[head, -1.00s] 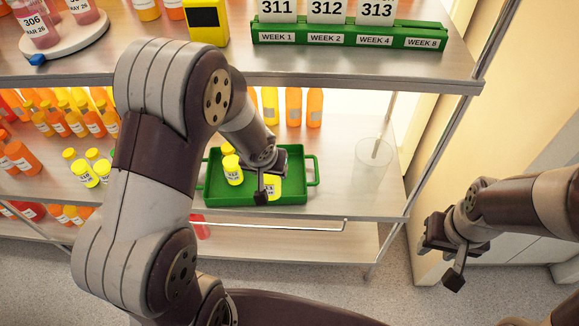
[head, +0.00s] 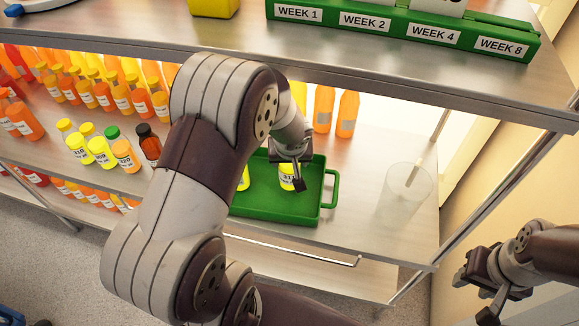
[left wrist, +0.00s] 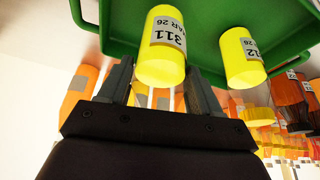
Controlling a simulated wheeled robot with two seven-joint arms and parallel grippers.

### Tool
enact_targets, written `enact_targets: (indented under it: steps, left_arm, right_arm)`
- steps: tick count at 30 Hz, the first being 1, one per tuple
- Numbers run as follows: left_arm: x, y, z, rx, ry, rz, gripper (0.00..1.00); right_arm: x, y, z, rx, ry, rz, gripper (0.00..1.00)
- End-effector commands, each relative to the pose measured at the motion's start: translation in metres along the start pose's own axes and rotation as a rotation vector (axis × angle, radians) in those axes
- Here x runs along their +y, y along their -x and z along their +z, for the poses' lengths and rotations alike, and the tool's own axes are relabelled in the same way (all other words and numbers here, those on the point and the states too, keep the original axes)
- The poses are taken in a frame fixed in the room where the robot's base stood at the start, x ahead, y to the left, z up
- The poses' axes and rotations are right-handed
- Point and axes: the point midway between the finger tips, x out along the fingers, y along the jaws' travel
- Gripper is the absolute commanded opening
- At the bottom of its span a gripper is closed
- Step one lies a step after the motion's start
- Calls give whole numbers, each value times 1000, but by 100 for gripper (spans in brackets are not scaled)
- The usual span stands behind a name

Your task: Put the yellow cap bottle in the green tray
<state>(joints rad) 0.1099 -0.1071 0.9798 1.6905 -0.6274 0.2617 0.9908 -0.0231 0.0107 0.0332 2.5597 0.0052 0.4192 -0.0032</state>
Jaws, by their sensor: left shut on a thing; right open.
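The green tray (head: 270,208) sits on the middle shelf; it also shows in the left wrist view (left wrist: 208,18). My left gripper (head: 298,178) is at the tray, shut on a yellow bottle (head: 287,184) labelled 311. In the left wrist view this bottle (left wrist: 163,50) lies between the two fingers. I cannot tell whether its base touches the tray floor. A second yellow bottle (left wrist: 242,55), labelled 312, stands in the tray beside it; the arm partly hides it in the head view (head: 244,178). My right gripper (head: 480,295) is open and empty at the lower right, away from the shelf.
Several bottles stand left on this shelf, including a green-capped one (head: 122,150) and a dark-capped one (head: 148,143). Orange bottles (head: 347,115) stand behind the tray. The upper shelf (head: 400,70) overhangs with a green week rack (head: 385,42).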

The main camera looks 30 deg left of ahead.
Motion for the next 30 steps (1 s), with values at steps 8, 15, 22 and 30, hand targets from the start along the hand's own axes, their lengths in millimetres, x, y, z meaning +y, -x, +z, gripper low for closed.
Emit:
enact_targets:
  steps: [8,15,22,30]
  left_arm:
    - [0,-28,12,0,0,1,23]
    - [0,-30,13,0,-1,1,23]
    - [0,-30,14,-2,-1,0,89]
    - [0,-22,11,-1,0,0,89]
  right_arm:
    - [0,-12,2,-1,0,0,43]
    - [0,-16,2,-1,0,0,43]
    - [0,-16,2,-1,0,0,43]
    - [0,-8,1,0,0,0,43]
